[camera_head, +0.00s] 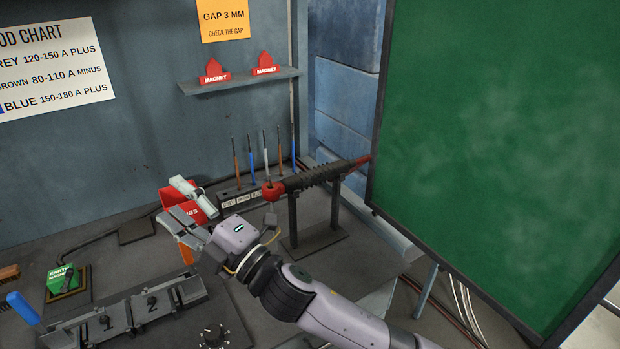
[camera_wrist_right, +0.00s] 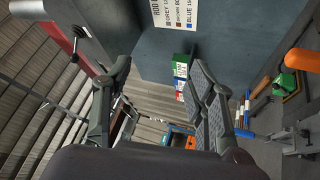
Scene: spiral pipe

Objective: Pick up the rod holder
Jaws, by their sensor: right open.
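The rod holder (camera_head: 318,175) has a black ribbed handle with red ends. It lies slightly tilted across the top of a dark stand (camera_head: 293,215), right of centre in the head view. My right gripper (camera_head: 182,206) is to the left of the stand and apart from the holder, its fingers pointing left. In the right wrist view its two fingers (camera_wrist_right: 160,72) stand wide apart with nothing between them. I cannot make out the rod holder in the wrist view. My left gripper is not in view.
A red box (camera_head: 178,196) is right behind my right fingers. Several upright rods stand in a labelled rack (camera_head: 243,197) behind the holder. A green screen (camera_head: 490,130) closes off the right side. A numbered fixture (camera_head: 133,313) and green clamp block (camera_head: 61,279) are at front left.

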